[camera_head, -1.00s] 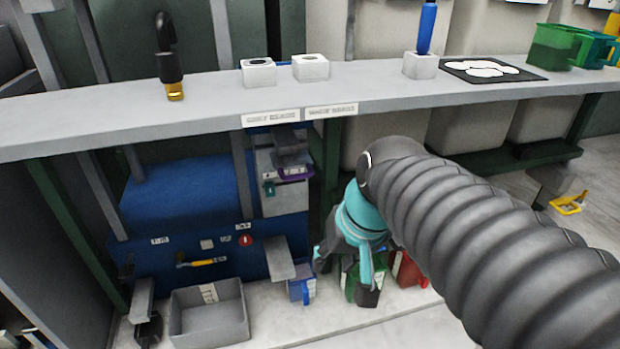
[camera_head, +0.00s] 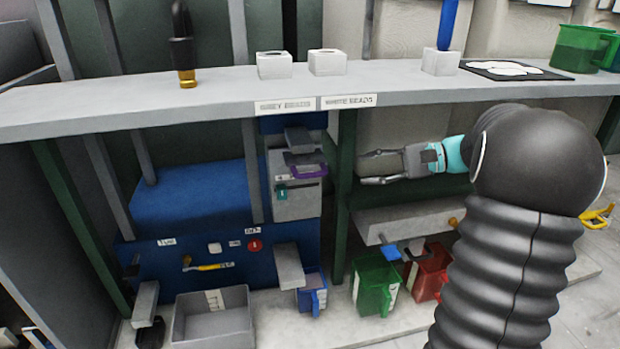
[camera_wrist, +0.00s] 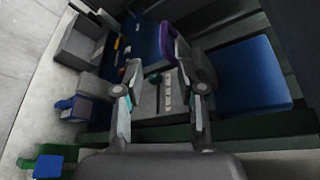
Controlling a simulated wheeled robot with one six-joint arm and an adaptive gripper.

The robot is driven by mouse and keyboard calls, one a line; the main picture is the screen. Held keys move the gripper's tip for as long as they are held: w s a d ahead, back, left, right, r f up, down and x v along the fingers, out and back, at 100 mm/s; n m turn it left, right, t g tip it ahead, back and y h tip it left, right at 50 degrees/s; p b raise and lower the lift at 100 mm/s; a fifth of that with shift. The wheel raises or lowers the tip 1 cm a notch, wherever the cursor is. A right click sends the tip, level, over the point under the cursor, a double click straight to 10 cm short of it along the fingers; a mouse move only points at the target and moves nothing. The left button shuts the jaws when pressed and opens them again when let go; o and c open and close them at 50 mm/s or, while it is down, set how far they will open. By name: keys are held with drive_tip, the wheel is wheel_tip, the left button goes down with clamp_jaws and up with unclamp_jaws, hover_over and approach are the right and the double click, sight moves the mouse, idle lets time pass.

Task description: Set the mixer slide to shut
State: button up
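A grey box (camera_head: 298,205) is mounted at the right end of the blue machine (camera_head: 190,205), under the shelf. It carries a purple slide or handle (camera_head: 308,171) near its top and a small teal tab (camera_head: 282,194) on its left face. Which of these is the mixer slide, and its exact setting, I cannot tell. My gripper (camera_head: 367,167) points left toward the box, to the right of the green post, apart from both. Its fingers are open and empty. In the wrist view my gripper (camera_wrist: 161,101) has the grey box (camera_wrist: 150,98) and purple part (camera_wrist: 180,44) ahead.
A green post (camera_head: 344,200) stands between my gripper and the box. The shelf (camera_head: 215,98) runs above. A grey ledge (camera_head: 405,220), a green jug (camera_head: 374,286) and a red jug (camera_head: 430,272) are below. A grey bin (camera_head: 214,320) and blue jug (camera_head: 312,293) stand lower left.

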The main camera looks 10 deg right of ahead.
sight(319, 174)
drive_tip(key=x, duration=0.4)
drive_tip(key=b+x, duration=0.1)
drive_tip(key=x, duration=0.3)
drive_tip(key=w+x, duration=0.1)
drive_tip(key=x, duration=0.4)
drive_tip(key=shift+r, duration=0.1)
clamp_jaws()
